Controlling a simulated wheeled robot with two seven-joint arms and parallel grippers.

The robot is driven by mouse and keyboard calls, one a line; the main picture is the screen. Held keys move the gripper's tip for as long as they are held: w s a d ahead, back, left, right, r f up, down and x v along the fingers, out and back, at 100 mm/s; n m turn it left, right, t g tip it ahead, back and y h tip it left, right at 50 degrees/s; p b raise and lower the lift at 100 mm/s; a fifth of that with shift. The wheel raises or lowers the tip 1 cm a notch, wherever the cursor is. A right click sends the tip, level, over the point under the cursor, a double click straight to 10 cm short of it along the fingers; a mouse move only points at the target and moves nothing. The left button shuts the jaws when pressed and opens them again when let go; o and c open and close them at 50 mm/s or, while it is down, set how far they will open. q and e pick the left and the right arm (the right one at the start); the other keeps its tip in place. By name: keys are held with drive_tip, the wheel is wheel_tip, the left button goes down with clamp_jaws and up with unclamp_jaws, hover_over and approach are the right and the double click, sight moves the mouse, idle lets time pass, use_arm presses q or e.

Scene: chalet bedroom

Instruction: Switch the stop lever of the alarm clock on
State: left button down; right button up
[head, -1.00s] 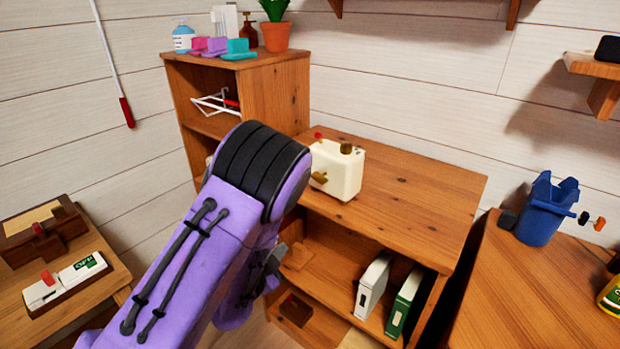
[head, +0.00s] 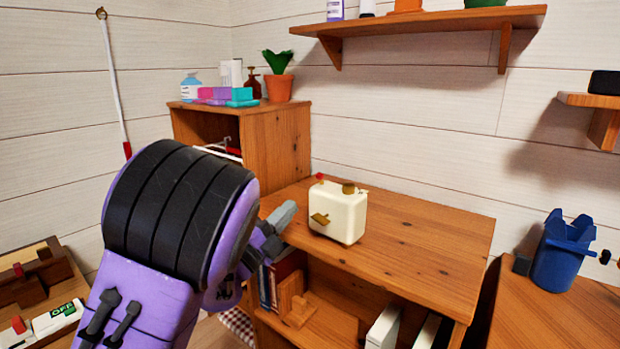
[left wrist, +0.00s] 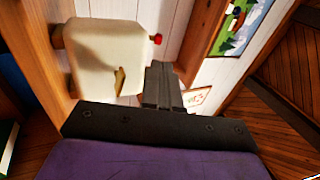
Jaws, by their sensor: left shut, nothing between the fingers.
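The alarm clock looks like a cream box (head: 345,213) standing on the wooden shelf unit. In the left wrist view the shut fingers (left wrist: 160,84) lie beside the clock (left wrist: 103,48), near the lever (left wrist: 119,80). My right gripper is out of view.
A taller cabinet (head: 275,145) with a plant pot (head: 279,88) and bottles stands behind left. The shelf top (head: 425,235) right of the clock is clear. A blue container (head: 563,255) stands on the right table. A wall shelf (head: 420,22) hangs above.

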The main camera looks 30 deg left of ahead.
sight(318, 177)
use_arm(q)
drive_tip(key=p+x, duration=0.3)
drive_tip(key=x, duration=0.5)
drive_tip(key=shift+r, duration=0.1)
drive_tip(key=shift+w, duration=0.35)
drive_tip(key=shift+r, duration=0.1)
